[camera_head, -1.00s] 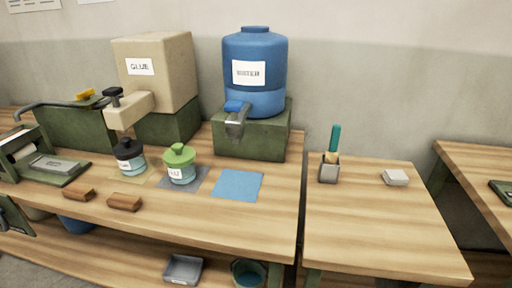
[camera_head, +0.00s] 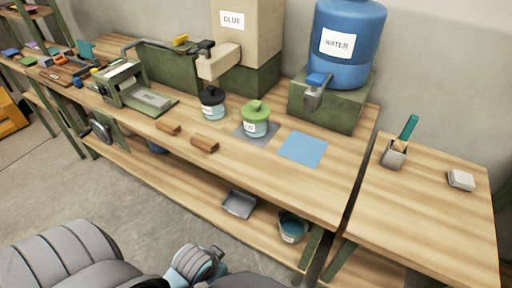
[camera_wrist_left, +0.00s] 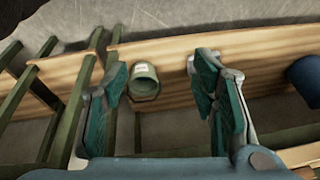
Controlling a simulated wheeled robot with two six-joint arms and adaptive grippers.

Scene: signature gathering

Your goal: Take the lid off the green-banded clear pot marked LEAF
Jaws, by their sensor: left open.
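The clear pot with the green lid (camera_head: 256,108) stands on a grey mat (camera_head: 241,132) on the long wooden bench, its lid on. The pot body (camera_head: 255,126) bears a small white label, too small to read surely. My left gripper (camera_wrist_left: 160,95) is open and empty in the left wrist view, with its teal fingers apart. That view looks down past the bench's lower shelf, and the green-lidded pot is not in it. In the head view no gripper fingers show, only parts of my own arm at the bottom left. My right gripper is not in view.
A dark-lidded pot (camera_head: 211,104) stands left of the green one. The glue box (camera_head: 240,40) and blue water barrel (camera_head: 346,50) stand behind. A blue sheet (camera_head: 302,148) lies to the right. A bucket (camera_head: 292,228) sits on the lower shelf.

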